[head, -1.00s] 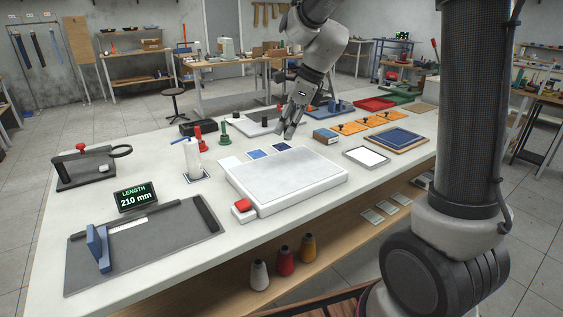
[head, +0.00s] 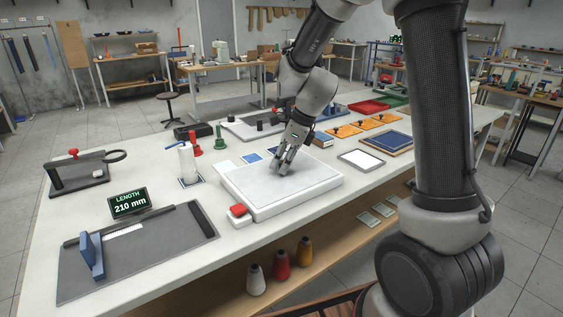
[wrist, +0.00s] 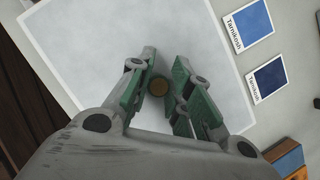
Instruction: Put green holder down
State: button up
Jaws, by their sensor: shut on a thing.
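My gripper (head: 281,171) points down over the large white slab (head: 250,185), towards its back right part. A green upright piece with a wider foot (head: 218,143) stands on the table behind the slab's left part, apart from my gripper.
A red upright piece (head: 195,146) and a white roll (head: 187,163) stand left of the green piece. Blue sample cards (wrist: 248,24) lie behind the slab. A white-topped frame (head: 361,161) lies to the right.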

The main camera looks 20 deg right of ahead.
jog(key=o, duration=0.8)
jog(key=shift+f, duration=0.1)
jog(key=shift+o, duration=0.2)
